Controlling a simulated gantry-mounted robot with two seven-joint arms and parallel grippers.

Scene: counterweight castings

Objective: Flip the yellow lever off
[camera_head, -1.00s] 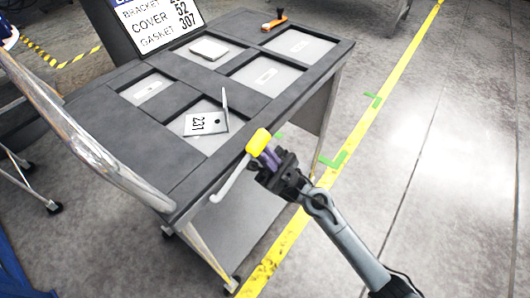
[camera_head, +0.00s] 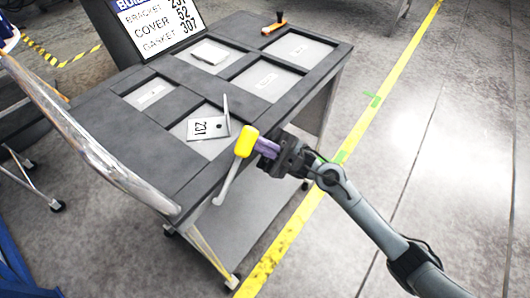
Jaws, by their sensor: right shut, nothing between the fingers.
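The yellow lever (camera_head: 246,141) is a yellow knob on a bent light-grey rod at the front edge of the dark workbench. The rod runs from the knob down and left to the bench side. My right gripper (camera_head: 262,148) is at the right side of the yellow knob. Its purple fingers are shut with nothing between them, and the tips touch or nearly touch the knob; I cannot tell which. My left gripper is not in view.
The bench (camera_head: 150,132) has several recessed panels. An angled metal bracket (camera_head: 209,127) stands in the near recess and a light plate (camera_head: 209,53) lies in a far one. An orange-handled tool (camera_head: 273,26) is at the back. The floor to the right is open.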

